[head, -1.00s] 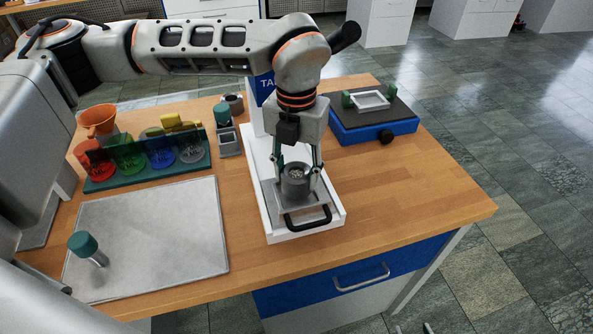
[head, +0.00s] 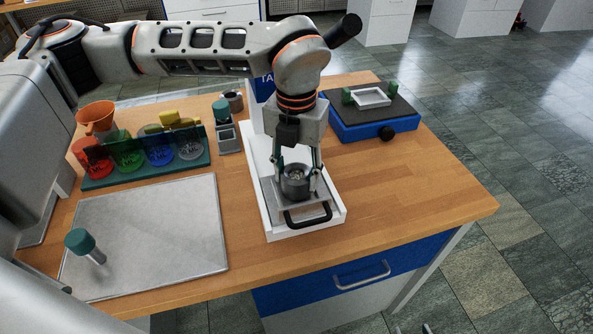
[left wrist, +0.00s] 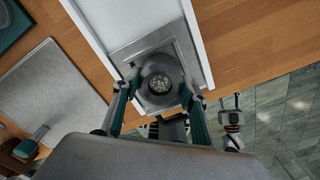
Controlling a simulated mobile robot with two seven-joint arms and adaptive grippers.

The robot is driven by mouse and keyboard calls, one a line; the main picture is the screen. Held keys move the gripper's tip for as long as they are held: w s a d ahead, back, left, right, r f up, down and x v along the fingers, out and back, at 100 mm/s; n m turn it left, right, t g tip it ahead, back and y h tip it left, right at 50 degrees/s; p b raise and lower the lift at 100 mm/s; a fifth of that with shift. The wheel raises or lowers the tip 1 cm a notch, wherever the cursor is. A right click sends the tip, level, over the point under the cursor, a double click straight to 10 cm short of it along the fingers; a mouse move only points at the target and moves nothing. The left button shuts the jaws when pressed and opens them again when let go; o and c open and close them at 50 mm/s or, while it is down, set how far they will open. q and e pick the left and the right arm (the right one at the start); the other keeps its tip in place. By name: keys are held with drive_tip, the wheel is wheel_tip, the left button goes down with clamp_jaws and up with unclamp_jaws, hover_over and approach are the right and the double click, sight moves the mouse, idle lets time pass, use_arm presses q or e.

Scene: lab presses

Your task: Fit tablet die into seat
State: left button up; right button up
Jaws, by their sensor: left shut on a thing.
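The tablet die (head: 295,184), a dark grey cylinder with small holes in its top, stands upright between the fingers of my left gripper (head: 297,178). The gripper is shut on it from both sides. It also shows in the left wrist view (left wrist: 160,82). The die is over the square metal plate (head: 323,208) on the white press base (head: 333,222), within the plate's outline. The seat is hidden under the die, and I cannot tell whether the die is fully down. What looks like my right gripper (left wrist: 230,99) shows small at the right of the left wrist view.
A black handle (head: 308,219) sticks out at the plate's front. A blue device (head: 372,124) stands right. The bench's right front is clear.

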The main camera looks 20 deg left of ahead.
use_arm(q)
drive_tip(key=shift+f, duration=0.5)
drive_tip(key=o, duration=1.5)
drive_tip(key=shift+r, duration=3.8)
